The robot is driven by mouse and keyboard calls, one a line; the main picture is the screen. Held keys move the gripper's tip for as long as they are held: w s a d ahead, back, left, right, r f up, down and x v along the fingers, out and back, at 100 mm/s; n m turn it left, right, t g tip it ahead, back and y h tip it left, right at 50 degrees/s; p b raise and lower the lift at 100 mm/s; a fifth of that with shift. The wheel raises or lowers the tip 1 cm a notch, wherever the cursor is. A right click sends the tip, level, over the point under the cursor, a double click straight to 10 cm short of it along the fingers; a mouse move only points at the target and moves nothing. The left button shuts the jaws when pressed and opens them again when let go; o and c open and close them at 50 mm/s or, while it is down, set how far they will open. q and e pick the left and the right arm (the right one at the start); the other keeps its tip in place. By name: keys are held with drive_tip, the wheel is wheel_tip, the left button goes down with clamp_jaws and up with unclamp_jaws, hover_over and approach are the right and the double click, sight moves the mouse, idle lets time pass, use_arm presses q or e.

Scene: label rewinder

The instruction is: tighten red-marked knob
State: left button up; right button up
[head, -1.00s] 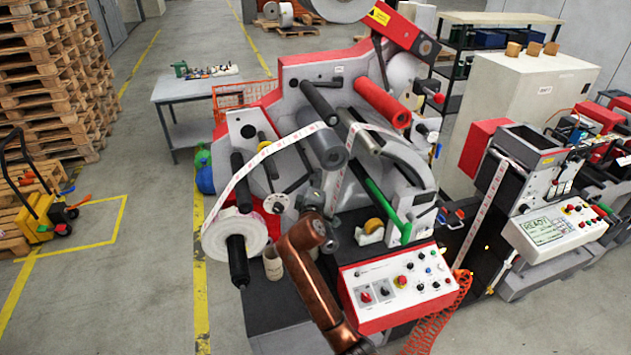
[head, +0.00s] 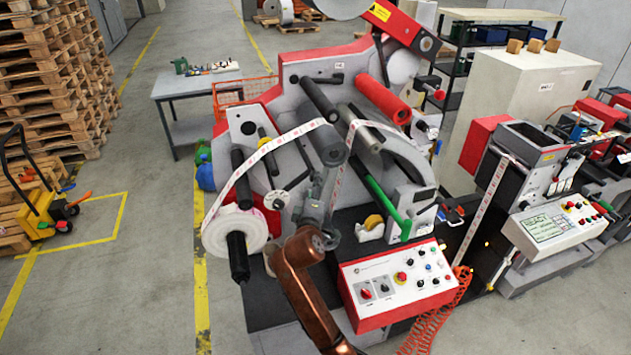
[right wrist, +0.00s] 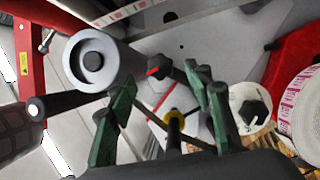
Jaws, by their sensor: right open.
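The red-marked knob (right wrist: 158,68) is small and dark with a red mark. In the right wrist view it sits beside the end of a grey roller (right wrist: 92,62), just beyond my fingertips and roughly between them. My right gripper (right wrist: 160,85) is open, its green-padded fingers apart with nothing held between them. In the head view the copper right arm reaches up in front of the rewinder, and its gripper (head: 318,195) is below the grey roller (head: 328,145). The knob cannot be made out there. My left gripper is not in view.
A black knob on a white disc (right wrist: 253,112) and a label roll (right wrist: 300,105) lie to the right in the wrist view. A yellow-collared rod (right wrist: 174,122) shows between the fingers. The control box (head: 398,285) stands right of my arm.

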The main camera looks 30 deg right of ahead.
drive_tip(key=v, duration=0.5)
idle(0.4)
